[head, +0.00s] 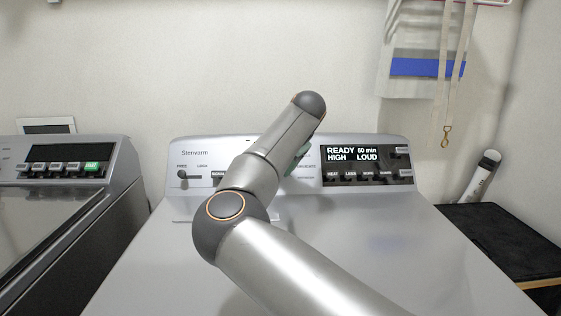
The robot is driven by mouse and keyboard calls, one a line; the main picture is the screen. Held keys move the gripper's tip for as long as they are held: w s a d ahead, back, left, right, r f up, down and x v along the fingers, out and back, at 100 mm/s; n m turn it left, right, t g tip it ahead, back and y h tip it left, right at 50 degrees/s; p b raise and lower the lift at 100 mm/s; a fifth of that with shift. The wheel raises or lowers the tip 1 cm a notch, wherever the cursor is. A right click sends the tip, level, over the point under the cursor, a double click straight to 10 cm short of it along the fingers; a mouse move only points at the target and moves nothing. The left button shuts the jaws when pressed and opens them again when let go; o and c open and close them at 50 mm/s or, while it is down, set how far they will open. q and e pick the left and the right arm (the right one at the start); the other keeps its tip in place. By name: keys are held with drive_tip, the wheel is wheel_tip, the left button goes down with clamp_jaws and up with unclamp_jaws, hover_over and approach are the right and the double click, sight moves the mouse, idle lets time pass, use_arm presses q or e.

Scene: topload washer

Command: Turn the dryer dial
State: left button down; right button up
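The dryer (400,240) is the light grey machine in the middle, with a control panel (200,153) along its back edge. My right arm crosses in front of it from the lower right, bends at the left of the panel and reaches up across the panel's middle. A small greenish part shows beside the forearm at the panel; I cannot tell if it belongs to the dial or to my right gripper. The dial is otherwise hidden behind the arm. My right gripper's fingers are hidden, so contact cannot be seen. My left gripper is out of view.
The panel has a lit display (352,153), buttons below it and a small slider knob (182,174) at left. Another machine (65,165) stands at left. At right are a dark stand (495,235), a white bottle-like object (484,172) and a hanging strap (446,70).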

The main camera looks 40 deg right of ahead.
drive_tip(key=o, duration=1.3)
drive_tip(key=shift+o, duration=0.2)
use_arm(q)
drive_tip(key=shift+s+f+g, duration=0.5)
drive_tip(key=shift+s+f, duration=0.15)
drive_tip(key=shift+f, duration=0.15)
use_arm(e)
drive_tip(key=v, duration=1.2)
drive_tip(key=shift+s+r, duration=0.15)
drive_tip(key=shift+r, duration=0.1)
drive_tip(key=shift+a, duration=0.15)
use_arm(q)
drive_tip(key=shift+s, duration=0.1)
